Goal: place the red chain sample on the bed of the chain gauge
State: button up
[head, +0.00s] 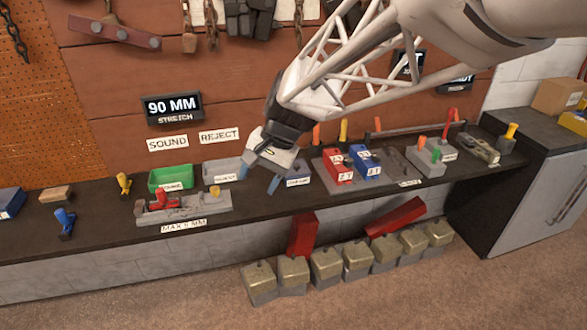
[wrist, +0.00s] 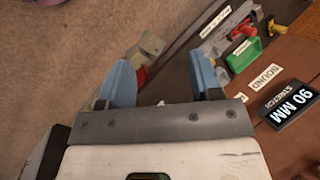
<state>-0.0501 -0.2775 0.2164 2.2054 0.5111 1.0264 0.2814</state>
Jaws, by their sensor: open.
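The chain gauge (head: 190,212), a grey bed on the bench, carries a "MAX 5 MM" label on its front; it also shows in the wrist view (wrist: 217,38). A small red piece (head: 163,200) lies at its left part, also visible in the wrist view (wrist: 243,29). It is too small to tell whether this is the red chain sample or part of the gauge. My gripper (head: 258,179) is open and empty above the bench, right of the gauge. Its blue fingers (wrist: 160,62) stand apart in the wrist view.
A green tray (head: 170,178) and a grey tray (head: 222,170) stand behind the gauge. Right of my gripper are red blocks (head: 337,166) and blue blocks (head: 367,164). Metal weights (head: 327,264) line the floor. A "90 MM" display (head: 172,106) hangs on the wall.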

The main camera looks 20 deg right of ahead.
jog(key=s+d+n+t+h, duration=0.1)
jog(key=s+d+n+h, duration=0.1)
jog(key=s+d, duration=0.3)
jog(key=s+d+n+t+h, duration=0.1)
jog(key=s+d+n+h, duration=0.2)
jog(key=s, duration=1.1)
jog(key=shift+d+r+n+t, duration=0.3)
jog(key=shift+d+r, duration=0.1)
jog(key=shift+d, duration=0.75)
